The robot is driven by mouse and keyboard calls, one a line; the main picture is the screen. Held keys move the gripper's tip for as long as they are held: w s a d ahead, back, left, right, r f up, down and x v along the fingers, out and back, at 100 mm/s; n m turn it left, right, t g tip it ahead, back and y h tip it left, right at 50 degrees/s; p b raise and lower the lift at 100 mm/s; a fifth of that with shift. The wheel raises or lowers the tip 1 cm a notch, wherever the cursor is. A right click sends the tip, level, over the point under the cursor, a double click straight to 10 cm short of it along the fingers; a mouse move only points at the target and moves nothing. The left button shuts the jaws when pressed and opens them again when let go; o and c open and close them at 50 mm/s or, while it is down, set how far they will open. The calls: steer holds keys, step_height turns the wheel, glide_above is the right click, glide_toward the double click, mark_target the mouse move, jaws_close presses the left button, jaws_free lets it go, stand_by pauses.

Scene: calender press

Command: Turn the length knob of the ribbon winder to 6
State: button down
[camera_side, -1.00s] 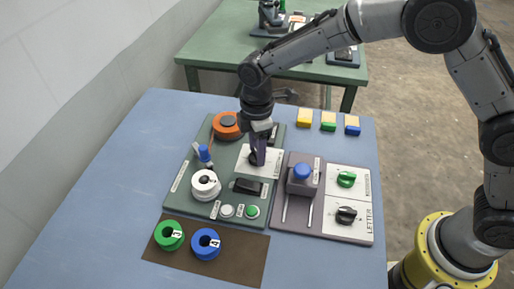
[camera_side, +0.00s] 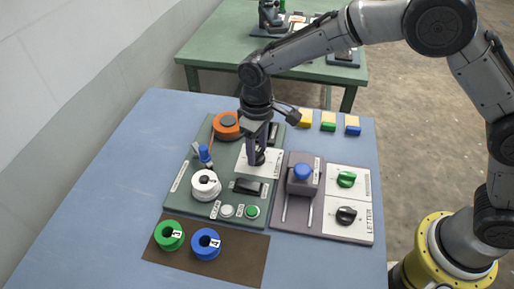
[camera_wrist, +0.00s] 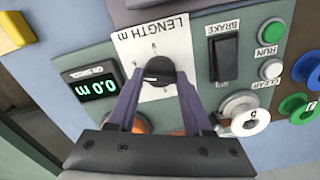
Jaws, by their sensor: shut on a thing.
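The length knob (camera_wrist: 158,72) is a black round knob on a white plate (camera_wrist: 125,45) marked LENGTH m in the wrist view. My gripper (camera_wrist: 158,88) is shut on it, one finger on each side. In the side view my gripper (camera_side: 258,157) reaches down onto the same plate on the green ribbon winder (camera_side: 181,187). The scale marks around the knob are small and partly covered, so I cannot read the setting. The winder's display (camera_wrist: 90,86) reads 0.0 m.
Beside the knob are the brake switch (camera_side: 249,187), a white spool (camera_side: 206,185), an orange roll (camera_side: 227,126) and the run button (camera_side: 252,211). A purple-grey press (camera_side: 284,214) with green and black knobs stands at right. Green (camera_side: 169,236) and blue (camera_side: 206,244) spools lie in front.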

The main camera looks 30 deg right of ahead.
mark_target(257, 153)
steer(key=shift+r+m, duration=0.15)
steer(key=shift+m, duration=0.85)
steer(key=shift+c, duration=1.6)
jaws_free()
step_height(257, 153, up, 14)
